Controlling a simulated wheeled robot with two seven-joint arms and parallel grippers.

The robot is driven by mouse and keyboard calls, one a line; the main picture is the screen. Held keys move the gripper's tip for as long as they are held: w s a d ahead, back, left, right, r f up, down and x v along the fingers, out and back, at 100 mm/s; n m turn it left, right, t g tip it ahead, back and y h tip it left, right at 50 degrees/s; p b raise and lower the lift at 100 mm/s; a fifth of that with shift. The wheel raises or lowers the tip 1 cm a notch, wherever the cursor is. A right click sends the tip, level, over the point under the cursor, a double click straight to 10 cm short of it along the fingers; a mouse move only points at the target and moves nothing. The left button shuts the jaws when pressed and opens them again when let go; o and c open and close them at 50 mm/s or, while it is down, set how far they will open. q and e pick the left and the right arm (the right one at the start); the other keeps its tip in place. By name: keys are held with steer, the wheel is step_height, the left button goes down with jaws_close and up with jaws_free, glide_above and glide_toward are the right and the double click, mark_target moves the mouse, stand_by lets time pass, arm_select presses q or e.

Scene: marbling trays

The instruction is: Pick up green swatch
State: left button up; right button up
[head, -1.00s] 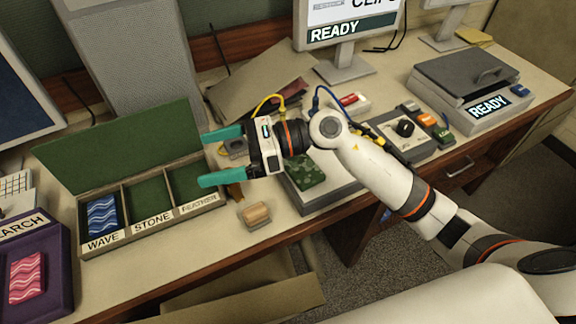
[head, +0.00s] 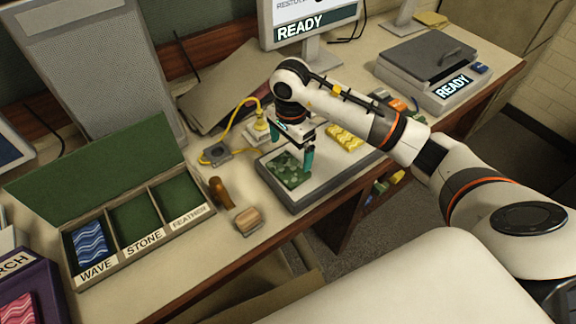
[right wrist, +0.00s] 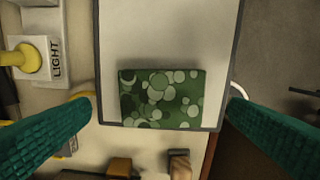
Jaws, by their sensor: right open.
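The green swatch (head: 286,174), with a pattern of pale round spots, lies flat at the left end of a white-topped grey pad (head: 318,195). In the right wrist view the green swatch (right wrist: 160,99) is centred between the fingers. My right gripper (head: 292,158) points down over the swatch, with its teal fingers open and apart. In the right wrist view the right gripper (right wrist: 161,112) has one finger on each side of the swatch, with gaps between. Whether the fingertips are level with the swatch I cannot tell. My left gripper is not in view.
A yellow swatch (head: 345,137) lies near the pad's far edge. A sorting box (head: 150,255) labelled WAVE, STONE and FEATHER stands left, with a blue swatch (head: 90,242) in WAVE. A wooden block (head: 248,221) and brown-handled tool (head: 220,192) lie between box and pad.

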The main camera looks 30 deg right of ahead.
mark_target(290, 167)
steer(key=shift+s+a+f+p, duration=0.1)
steer(key=shift+a+f+p, duration=0.05)
steer(key=shift+f+p, duration=0.35)
step_height(290, 167, down, 4)
steer(key=shift+s+r+p, duration=0.1)
steer(key=shift+s+p, duration=0.05)
steer(key=shift+p, duration=0.6)
steer(key=shift+f, duration=0.4)
steer(key=shift+c, duration=0.3)
steer(key=c, duration=0.7)
steer(key=shift+o, duration=0.2)
steer(key=shift+r, duration=0.1)
